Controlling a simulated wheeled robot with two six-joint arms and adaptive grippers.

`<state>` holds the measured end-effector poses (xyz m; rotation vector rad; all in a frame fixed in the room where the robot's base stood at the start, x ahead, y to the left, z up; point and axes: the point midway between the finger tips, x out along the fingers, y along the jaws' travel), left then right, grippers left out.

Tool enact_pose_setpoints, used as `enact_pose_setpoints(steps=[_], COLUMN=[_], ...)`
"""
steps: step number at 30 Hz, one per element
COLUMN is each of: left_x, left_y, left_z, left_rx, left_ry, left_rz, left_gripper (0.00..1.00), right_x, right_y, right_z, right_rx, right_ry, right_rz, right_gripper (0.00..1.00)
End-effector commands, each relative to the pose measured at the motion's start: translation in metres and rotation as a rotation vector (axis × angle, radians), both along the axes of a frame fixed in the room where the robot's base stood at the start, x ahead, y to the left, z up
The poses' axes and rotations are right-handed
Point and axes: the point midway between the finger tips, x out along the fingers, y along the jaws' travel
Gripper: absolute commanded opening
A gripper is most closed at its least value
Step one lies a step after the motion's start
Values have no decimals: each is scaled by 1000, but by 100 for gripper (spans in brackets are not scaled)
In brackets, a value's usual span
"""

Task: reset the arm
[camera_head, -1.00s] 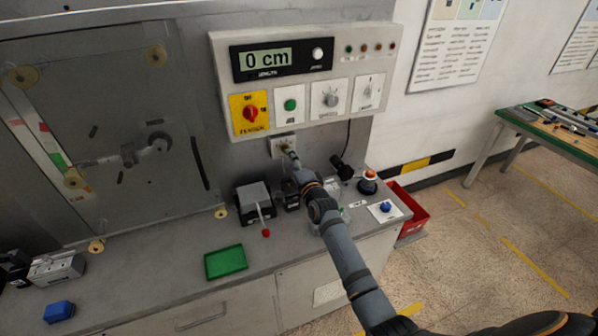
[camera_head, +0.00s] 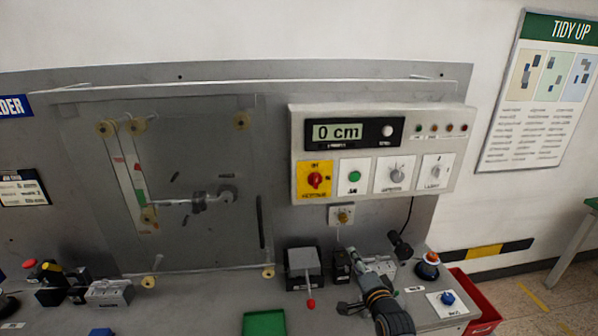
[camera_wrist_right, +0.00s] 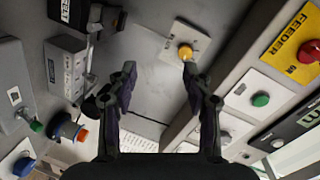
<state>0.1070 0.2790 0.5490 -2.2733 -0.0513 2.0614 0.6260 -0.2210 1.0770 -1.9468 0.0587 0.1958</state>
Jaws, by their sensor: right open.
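My right gripper (camera_wrist_right: 158,78) is open in the wrist view, with nothing between its fingers. A brass-yellow knob (camera_wrist_right: 185,52) on a white plate lies ahead, near the right fingertip in the picture; I cannot tell the exact gap. The knob (camera_head: 343,216) also shows in the head view, on the upright plate under the control box. There my right arm (camera_head: 390,314) comes up from the bottom edge over the bench; its fingers are hard to make out against the items behind. My left gripper is not in view.
The control box (camera_head: 446,178) reads 0 cm. A grey box with a red-tipped lever (camera_head: 310,303) stands left of my arm. A green tray (camera_head: 264,324), a blue button (camera_head: 447,298), an orange-topped button (camera_head: 432,258) and a red bin (camera_head: 484,306) lie around it.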

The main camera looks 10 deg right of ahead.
Motion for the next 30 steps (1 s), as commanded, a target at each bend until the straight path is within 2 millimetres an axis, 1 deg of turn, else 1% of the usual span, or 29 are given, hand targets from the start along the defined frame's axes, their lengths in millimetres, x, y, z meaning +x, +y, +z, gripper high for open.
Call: enact_pose_setpoints(steps=[1, 2, 3, 6, 7, 9, 13, 16, 21, 22, 24, 26, 29, 30], left_x=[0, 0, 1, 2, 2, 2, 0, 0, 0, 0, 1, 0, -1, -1], left_y=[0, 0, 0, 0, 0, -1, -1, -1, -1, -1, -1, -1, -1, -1], left_z=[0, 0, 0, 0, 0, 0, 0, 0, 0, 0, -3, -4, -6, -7], left_rx=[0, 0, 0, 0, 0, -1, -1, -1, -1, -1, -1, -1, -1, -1], left_ry=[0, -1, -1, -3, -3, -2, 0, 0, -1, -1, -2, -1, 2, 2], left_rz=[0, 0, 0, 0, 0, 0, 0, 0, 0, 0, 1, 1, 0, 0], left_gripper=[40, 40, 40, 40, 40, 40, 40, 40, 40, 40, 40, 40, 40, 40], right_x=[-26, -43, -67, -122, -136, -166, -215, -249, -303, -312, -306, -302, -298, -297], right_y=[1, 2, 2, -1, -2, -4, -9, -12, -18, -19, -21, -23, -26, -27], right_z=[-22, -35, -50, -77, -82, -90, -99, -102, -100, -99, -124, -143, -176, -189], right_rx=[-130, -220, -338, -570, -623, -726, -872, -960, -1077, -1094, -1090, -1086, -1078, -1075], right_ry=[105, 176, 267, 454, 497, 586, 717, 802, 925, 945, 956, 961, 972, 977], right_rz=[35, 66, 112, 234, 270, 347, 483, 584, 757, 789, 794, 795, 798, 799], right_gripper=[50, 50, 50, 50, 50, 50, 50, 50, 50, 50, 50, 50, 50, 50])
